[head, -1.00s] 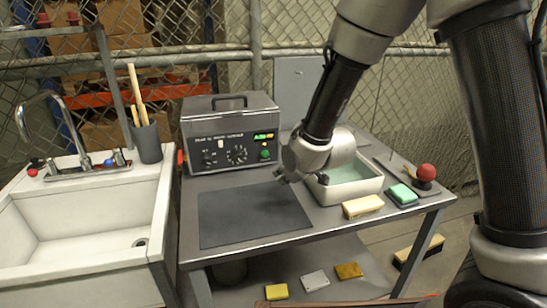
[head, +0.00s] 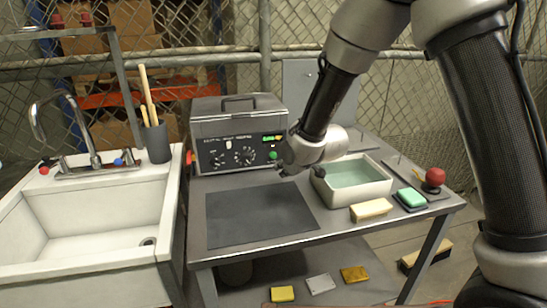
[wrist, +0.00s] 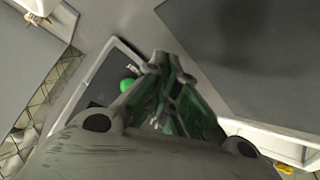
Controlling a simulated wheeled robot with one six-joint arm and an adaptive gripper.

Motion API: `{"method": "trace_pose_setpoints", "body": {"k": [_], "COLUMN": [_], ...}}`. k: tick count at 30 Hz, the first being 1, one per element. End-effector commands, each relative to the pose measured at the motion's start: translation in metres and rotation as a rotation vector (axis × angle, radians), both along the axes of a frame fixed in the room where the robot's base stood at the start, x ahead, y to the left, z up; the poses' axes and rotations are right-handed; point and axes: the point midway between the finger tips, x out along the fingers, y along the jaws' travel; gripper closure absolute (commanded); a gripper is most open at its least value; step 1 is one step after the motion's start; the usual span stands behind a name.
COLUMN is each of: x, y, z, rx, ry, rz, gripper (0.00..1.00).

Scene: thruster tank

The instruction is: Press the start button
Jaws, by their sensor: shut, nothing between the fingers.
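The grey machine (head: 238,158) stands at the back of the metal table, with a dark panel of dials. A round green button (head: 273,155) sits at the panel's right end, below a lit display (head: 272,138). In the wrist view the green button (wrist: 127,85) shows just left of the fingertips. My gripper (head: 284,170) is shut and empty, in front of the panel's right end, slightly below and right of the button in the head view. In the wrist view my gripper (wrist: 167,68) shows its fingers together. I cannot tell the exact gap to the button.
A dark mat (head: 260,232) lies clear in front of the machine. A white sink (head: 90,220) stands left.

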Motion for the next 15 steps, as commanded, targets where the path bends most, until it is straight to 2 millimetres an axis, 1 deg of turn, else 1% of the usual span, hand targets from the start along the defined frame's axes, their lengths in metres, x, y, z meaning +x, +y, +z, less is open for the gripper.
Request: {"method": "trace_pose_setpoints", "body": {"k": [3, 6, 10, 15], "x": [0.014, 0.022, 0.027, 0.029], "y": [0.004, 0.006, 0.008, 0.008], "z": [0.0, 0.0, -0.001, 0.0], "rx": [-0.001, -0.001, -0.001, -0.001], "ry": [0.0, 0.0, 0.0, 0.0], "rz": [0.001, 0.001, 0.0, 0.0], "gripper": [1.0, 1.0, 1.0, 1.0]}}
